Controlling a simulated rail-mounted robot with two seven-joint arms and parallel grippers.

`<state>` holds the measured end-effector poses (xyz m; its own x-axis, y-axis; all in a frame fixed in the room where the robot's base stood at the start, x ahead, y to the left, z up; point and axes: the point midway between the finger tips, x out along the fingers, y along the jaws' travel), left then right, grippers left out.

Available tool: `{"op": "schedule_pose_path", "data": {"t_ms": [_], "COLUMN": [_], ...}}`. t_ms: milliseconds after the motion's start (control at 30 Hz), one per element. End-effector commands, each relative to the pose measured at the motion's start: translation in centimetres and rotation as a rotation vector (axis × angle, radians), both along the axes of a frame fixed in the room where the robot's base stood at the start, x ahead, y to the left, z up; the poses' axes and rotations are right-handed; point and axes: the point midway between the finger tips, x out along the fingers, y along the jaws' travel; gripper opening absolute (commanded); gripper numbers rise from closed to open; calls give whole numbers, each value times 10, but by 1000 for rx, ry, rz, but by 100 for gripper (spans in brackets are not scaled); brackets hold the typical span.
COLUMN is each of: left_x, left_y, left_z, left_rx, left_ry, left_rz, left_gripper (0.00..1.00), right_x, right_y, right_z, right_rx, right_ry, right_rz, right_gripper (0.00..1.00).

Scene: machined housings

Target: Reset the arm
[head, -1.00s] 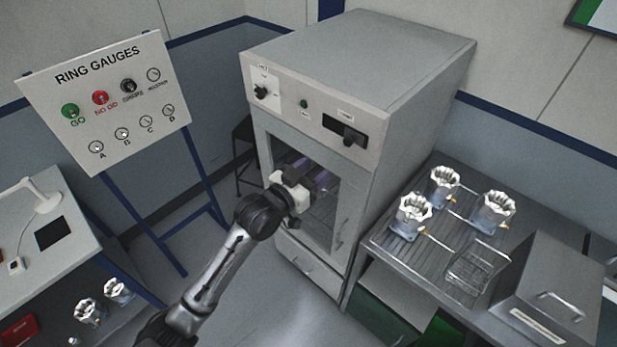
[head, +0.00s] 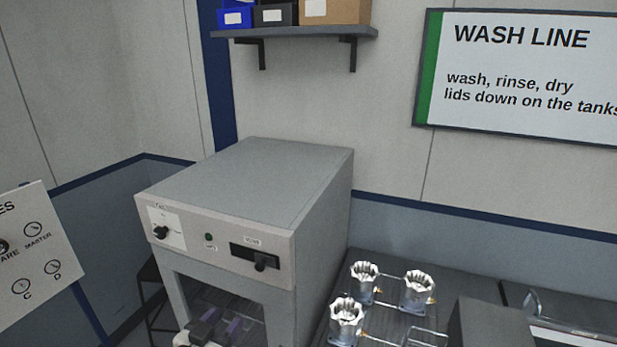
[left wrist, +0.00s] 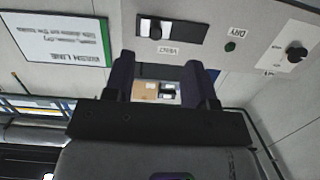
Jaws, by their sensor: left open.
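My left gripper (head: 221,326) shows at the bottom edge of the head view, in front of the open-fronted chamber of the grey dryer cabinet (head: 250,185). Most of the arm is below the picture. In the left wrist view, its two dark fingers (left wrist: 158,78) are apart with nothing between them. Beyond them is the cabinet's control panel (left wrist: 215,42), upside down, with its DRY and VENT labels. My right gripper is in neither view.
Several shiny scalloped metal housings (head: 365,281) stand on a wire rack (head: 397,325) right of the cabinet. A grey box (head: 490,322) is beside them. A wall shelf (head: 300,32) holds boxes above. The gauge board (head: 38,255) is at the left.

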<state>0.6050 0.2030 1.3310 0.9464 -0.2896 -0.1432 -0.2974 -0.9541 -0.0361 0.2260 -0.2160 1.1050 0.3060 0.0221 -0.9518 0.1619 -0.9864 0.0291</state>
Motion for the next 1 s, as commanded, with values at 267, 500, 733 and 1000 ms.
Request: {"op": "schedule_pose_path", "data": {"t_ms": [267,500,733,1000], "left_x": [-30,-87,-161,-266], "left_y": [16,25,28,20], "left_z": [-9,-12,-46,-91], "left_rx": [203,289,297,260], "left_ry": [211,369,550,784], "left_rz": [86,170,208,194], "left_gripper": [51,51,51,51], "right_x": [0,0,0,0], "right_y": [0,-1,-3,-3], "right_z": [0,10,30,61], "right_rx": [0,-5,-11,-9], "right_ry": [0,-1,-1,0], "right_rz": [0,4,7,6], "right_gripper": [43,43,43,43]}}
